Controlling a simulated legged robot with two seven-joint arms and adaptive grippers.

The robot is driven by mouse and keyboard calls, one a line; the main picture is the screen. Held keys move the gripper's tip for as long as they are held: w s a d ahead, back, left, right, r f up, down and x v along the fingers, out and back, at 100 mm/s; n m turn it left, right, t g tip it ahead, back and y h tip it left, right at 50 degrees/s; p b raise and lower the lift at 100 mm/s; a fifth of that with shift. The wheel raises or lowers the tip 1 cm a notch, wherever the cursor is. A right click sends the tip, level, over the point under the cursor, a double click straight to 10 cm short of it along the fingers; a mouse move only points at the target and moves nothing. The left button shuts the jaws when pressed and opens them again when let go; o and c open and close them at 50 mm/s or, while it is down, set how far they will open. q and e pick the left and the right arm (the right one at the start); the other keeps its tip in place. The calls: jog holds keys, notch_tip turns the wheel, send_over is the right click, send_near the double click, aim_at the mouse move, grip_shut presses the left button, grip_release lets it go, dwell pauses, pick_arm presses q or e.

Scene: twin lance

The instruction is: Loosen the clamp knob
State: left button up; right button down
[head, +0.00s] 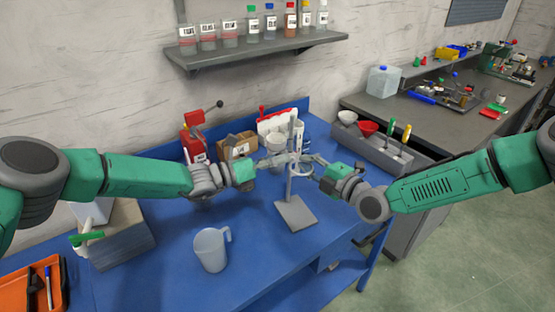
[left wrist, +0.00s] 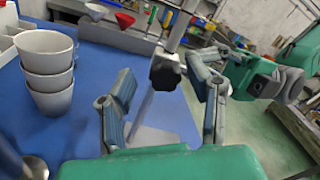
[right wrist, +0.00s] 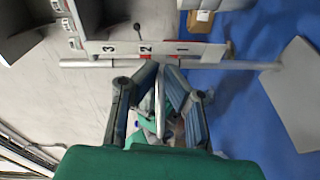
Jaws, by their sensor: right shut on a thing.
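The grey stand has a flat base (head: 295,213) on the blue table and an upright rod (head: 291,185), which lies sideways in the right wrist view (right wrist: 90,63). A ring clamp is on the rod, its pale ring (head: 302,166) to the rod's right. The dark clamp knob (left wrist: 165,72) shows in the left wrist view. My left gripper (left wrist: 158,75) is open, its fingers on either side of the knob with gaps showing. My right gripper (right wrist: 161,72) is shut on the ring (right wrist: 159,105), partly hidden between its fingers. The clamp body is mostly hidden in the head view.
A translucent jug (head: 211,250) stands on the table in front. Stacked white cups (left wrist: 48,75) stand beside my left gripper. A cardboard box (head: 237,145) and a red device (head: 194,135) are behind. A wall shelf (head: 255,52) holds several bottles.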

pick_arm(q)
jog(key=v, duration=1.2)
jog(key=shift+w+f, duration=0.1)
pick_arm(e)
jog(key=c, duration=1.6)
grip_release()
